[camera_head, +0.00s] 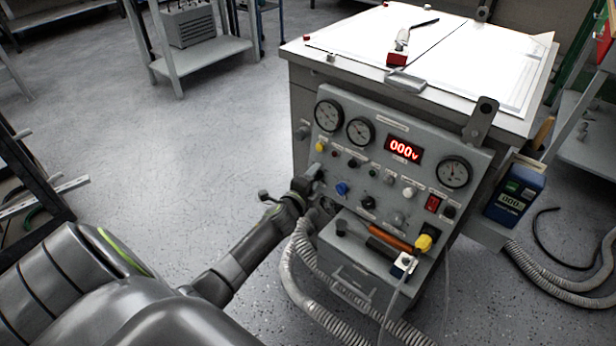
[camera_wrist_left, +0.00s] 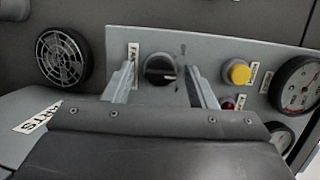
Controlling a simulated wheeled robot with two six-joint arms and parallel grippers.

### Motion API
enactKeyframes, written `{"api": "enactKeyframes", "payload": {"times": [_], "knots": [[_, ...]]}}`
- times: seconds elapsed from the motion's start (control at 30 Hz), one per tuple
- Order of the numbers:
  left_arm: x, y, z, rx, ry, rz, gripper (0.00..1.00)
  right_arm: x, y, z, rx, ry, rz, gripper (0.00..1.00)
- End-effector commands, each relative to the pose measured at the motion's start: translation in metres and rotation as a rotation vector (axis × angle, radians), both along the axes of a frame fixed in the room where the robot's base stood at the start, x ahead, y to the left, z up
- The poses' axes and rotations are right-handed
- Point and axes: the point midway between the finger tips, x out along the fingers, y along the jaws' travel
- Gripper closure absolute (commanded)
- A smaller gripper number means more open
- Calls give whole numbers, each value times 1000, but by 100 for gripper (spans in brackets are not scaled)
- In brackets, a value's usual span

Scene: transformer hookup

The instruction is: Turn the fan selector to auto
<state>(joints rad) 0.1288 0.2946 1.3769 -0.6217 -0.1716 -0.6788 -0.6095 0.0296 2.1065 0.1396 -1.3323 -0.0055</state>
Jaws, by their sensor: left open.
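The fan selector (camera_wrist_left: 160,70) is a black round knob on the grey panel, with a label reading FAN beside it in the left wrist view. Its light mark lies roughly crosswise in that view. My left gripper (camera_wrist_left: 159,82) is open, with one finger on each side of the knob and gaps visible between them. In the head view my left gripper (camera_head: 313,176) is at the left edge of the control panel (camera_head: 395,165), and the selector cannot be made out there. My right gripper is not in view.
A yellow button (camera_wrist_left: 237,73) and a red one sit near the selector, beside gauges. A round fan grille (camera_wrist_left: 62,55) is on the other side. Corrugated hoses (camera_head: 290,285) hang below my left arm. A grey box (camera_head: 360,262) juts out under the panel.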

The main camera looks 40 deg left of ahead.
Motion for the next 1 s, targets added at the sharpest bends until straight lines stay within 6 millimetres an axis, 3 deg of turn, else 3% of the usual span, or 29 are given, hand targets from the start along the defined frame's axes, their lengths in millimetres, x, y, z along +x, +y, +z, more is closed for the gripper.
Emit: {"api": "enactKeyframes", "payload": {"times": [0.17,0.8,1.0], "knots": [[-17,-2,3,0,2,0,49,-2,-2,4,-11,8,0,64],[-145,-24,24,-2,3,1,49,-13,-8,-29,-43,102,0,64],[-165,-27,27,0,2,0,49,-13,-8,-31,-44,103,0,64]]}}
